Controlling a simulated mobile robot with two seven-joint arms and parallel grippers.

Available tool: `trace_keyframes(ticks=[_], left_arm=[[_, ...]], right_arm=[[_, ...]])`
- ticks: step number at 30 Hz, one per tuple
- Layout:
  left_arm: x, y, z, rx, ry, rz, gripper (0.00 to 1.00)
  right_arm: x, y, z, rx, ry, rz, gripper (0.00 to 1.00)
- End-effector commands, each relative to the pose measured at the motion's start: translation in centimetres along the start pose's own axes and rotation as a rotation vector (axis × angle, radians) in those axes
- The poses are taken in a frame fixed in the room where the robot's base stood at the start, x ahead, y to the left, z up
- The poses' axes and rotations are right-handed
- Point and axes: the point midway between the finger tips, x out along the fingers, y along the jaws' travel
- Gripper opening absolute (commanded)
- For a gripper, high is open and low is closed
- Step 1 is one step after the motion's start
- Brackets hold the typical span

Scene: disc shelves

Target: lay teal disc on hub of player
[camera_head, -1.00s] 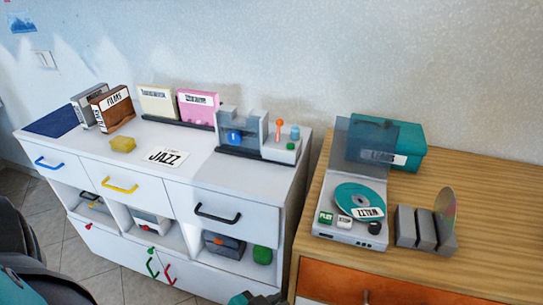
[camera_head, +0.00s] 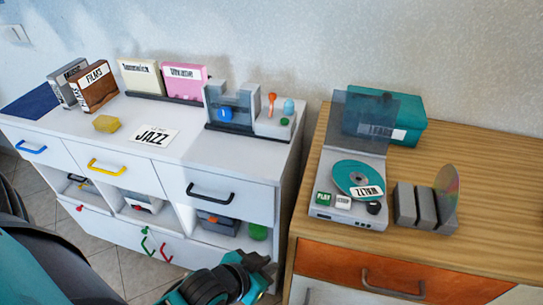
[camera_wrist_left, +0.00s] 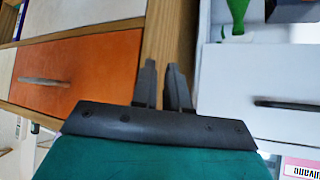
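A teal disc (camera_head: 347,172) lies flat on top of the grey player (camera_head: 322,212), whose clear lid (camera_head: 350,112) stands open behind it. A white label reading like "WALTZ" shows at the disc's lower right. I cannot tell whether the disc is fully seated on the hub. My left gripper (camera_head: 262,262) is low in the head view, in front of the gap between the cabinets, left of and below the player. In the left wrist view its two dark fingers (camera_wrist_left: 163,75) are a little apart with nothing between them. My right gripper is not in view.
A grey slotted rack (camera_head: 425,208) holds an upright shiny disc (camera_head: 448,190) right of the player. A teal box (camera_head: 410,125) stands behind. The white cabinet (camera_head: 190,155) carries cases, a yellow block (camera_head: 106,123) and a JAZZ card (camera_head: 153,136). The wooden top is clear at right.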

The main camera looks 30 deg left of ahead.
Motion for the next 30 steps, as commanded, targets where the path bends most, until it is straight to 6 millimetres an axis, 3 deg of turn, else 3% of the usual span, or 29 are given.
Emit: trace_keyframes(ticks=[14,23,30], left_arm=[[-7.4,-0.7,-3.2,-0.064,-0.327,0.063,0.14],[-7.3,0.4,-6.7,-0.219,-0.277,0.286,0.14],[-7.3,-0.7,-11.6,-0.521,-0.242,0.486,0.14]], right_arm=[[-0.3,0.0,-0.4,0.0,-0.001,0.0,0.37],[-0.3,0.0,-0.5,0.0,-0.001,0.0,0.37],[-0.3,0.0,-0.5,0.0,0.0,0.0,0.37]])
